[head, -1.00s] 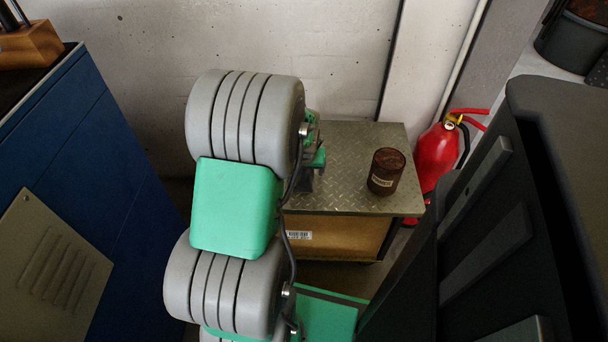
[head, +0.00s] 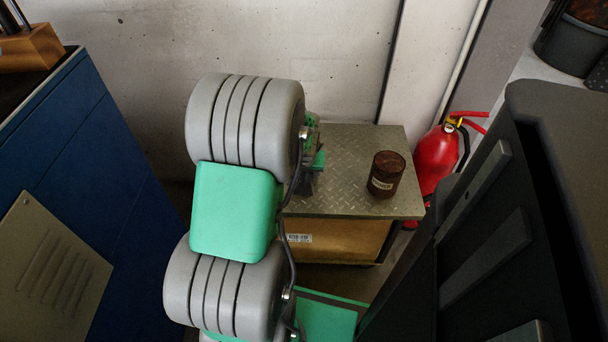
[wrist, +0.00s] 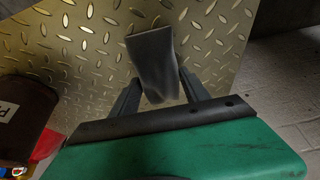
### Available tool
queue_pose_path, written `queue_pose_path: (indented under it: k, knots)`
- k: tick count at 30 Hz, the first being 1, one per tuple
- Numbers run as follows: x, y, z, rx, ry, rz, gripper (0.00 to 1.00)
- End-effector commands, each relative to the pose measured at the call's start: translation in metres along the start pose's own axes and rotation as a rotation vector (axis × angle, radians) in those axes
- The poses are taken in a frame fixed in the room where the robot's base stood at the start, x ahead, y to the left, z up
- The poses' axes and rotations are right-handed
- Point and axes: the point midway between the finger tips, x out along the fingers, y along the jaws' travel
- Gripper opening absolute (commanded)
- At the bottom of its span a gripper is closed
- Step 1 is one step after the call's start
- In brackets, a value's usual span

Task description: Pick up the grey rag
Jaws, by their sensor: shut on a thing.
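The grey rag (wrist: 153,62) shows in the wrist view as a dark grey folded piece between the two fingers. My gripper (wrist: 156,88) is shut on it, with one finger on each side. The rag's far end reaches out past the fingertips over the diamond-plate top. I cannot tell whether the rag still touches the plate. In the head view my arm hides most of the gripper, and only a dark part shows by the stand's left side; the rag cannot be made out clearly there.
The stand's diamond-plate top (head: 345,186) bears a brown labelled can (head: 386,174), which also shows in the wrist view (wrist: 22,118). A red fire extinguisher (head: 435,160) stands to the right. A blue cabinet (head: 90,150) is at left and a pale wall (head: 340,50) behind.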

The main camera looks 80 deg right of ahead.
Motion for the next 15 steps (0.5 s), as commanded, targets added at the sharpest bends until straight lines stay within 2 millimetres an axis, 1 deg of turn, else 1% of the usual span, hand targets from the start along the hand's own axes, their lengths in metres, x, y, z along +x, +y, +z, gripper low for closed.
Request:
queue_pose_path:
  k: [5, 8, 10, 11, 14, 15]
  knots:
    - [-0.009, 0.000, -0.004, 0.000, 0.002, 0.000, 0.15]
    - [-0.023, 0.000, -0.011, 0.000, 0.003, 0.000, 0.15]
    - [-0.038, 0.000, -0.016, 0.000, 0.005, 0.001, 0.15]
    - [-0.045, 0.001, -0.012, 0.001, 0.004, 0.001, 0.15]
    - [-0.080, 0.001, -0.002, 0.001, 0.006, 0.001, 0.15]
    - [-0.095, 0.001, 0.002, 0.001, 0.008, 0.001, 0.15]
